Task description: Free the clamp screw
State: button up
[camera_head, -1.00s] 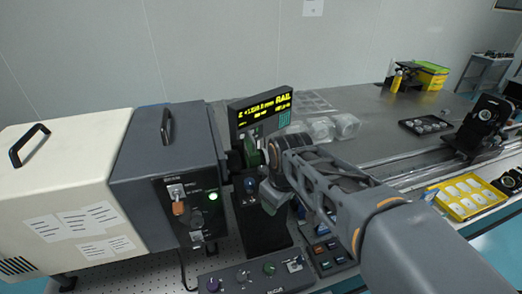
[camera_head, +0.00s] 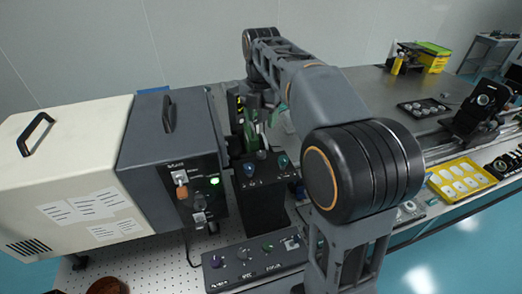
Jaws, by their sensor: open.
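A dark post unit (camera_head: 262,205) stands just right of the lamp housing, with a green upright part (camera_head: 250,128) above it. Small blue and teal knobs (camera_head: 283,160) sit on its top face. I cannot tell which small part is the clamp screw. My gripper (camera_head: 262,108) points down from my wrist behind and above this unit, close to the green part. Its jaws are open, but the fingertips are small and partly hidden. I cannot tell whether they touch anything.
The grey-and-cream lamp housing (camera_head: 160,150) stands close on the left. A control box (camera_head: 255,262) with knobs lies in front. A yellow tray (camera_head: 462,178) and a rail with a black mount (camera_head: 480,108) are at the right. My arm hides the middle of the table.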

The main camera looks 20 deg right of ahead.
aim_at(261, 153)
notch_tip(261, 153, down, 12)
jog(key=shift+f+p, duration=0.25)
jog(key=shift+p, duration=0.1)
jog(key=c, duration=0.9)
